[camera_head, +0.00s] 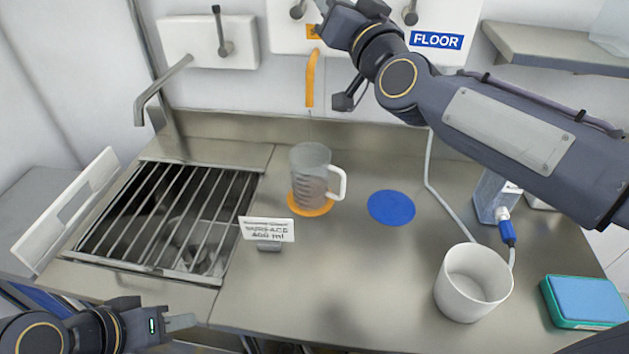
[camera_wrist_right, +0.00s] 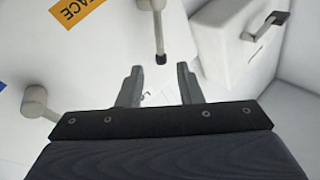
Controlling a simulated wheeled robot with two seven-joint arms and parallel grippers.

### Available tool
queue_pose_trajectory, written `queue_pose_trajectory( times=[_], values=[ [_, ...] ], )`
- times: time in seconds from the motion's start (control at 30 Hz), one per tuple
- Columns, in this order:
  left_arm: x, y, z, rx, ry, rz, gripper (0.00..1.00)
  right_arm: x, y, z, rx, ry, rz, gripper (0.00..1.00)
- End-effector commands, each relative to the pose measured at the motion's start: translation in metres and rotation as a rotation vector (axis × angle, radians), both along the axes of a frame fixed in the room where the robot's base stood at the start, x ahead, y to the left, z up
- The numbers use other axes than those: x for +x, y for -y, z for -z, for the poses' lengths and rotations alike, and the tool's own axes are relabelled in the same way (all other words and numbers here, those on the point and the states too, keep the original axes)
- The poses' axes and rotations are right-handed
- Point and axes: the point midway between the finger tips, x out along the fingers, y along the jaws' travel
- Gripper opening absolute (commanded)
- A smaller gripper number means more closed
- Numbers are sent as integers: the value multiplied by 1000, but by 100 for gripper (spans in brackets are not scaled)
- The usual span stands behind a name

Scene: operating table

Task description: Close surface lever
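The surface lever (camera_head: 298,8) is on the white wall panel (camera_head: 360,40), above a partly hidden orange label (camera_head: 313,32). In the right wrist view, the lever (camera_wrist_right: 158,35) has a dark tip, and the orange label (camera_wrist_right: 75,10) reads "ACE". My right gripper (camera_wrist_right: 160,84) is open and empty; the lever's tip appears just beyond the gap between its fingers. An orange spout (camera_head: 310,80) hangs above a clear jug (camera_head: 312,165) holding some liquid. A faint thin line runs from spout to jug. My left gripper (camera_head: 190,321) is low at left, away from the panel; its finger gap is unclear.
A second lever (camera_head: 410,12) is beside the blue FLOOR label (camera_head: 436,40). A grated sink (camera_head: 222,262) is left, with a small sign (camera_head: 267,230) beside it. A blue disc (camera_head: 391,208), white cup (camera_head: 473,283) and teal box (camera_head: 584,302) are on the counter.

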Motion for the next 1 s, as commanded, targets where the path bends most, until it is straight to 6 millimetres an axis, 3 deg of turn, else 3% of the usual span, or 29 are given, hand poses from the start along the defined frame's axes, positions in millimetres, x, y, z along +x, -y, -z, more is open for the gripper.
queue_pose_trajectory(
  times=[0.07,0.3,0.43,0.57,0.8,1.0],
  values=[
    [0,0,0,0,0,0,36,0,0,0,0,0,0,30],
    [0,0,0,0,0,0,36,0,0,0,4,-1,-1,0],
    [0,0,5,0,0,0,36,-3,5,4,95,-34,-24,0],
    [0,0,17,0,0,0,36,-10,17,11,353,-126,-90,0],
    [0,0,38,0,0,0,36,-29,42,25,982,-359,-249,0],
    [0,0,46,0,0,0,36,-40,53,32,1328,-489,-334,0]
  ],
)
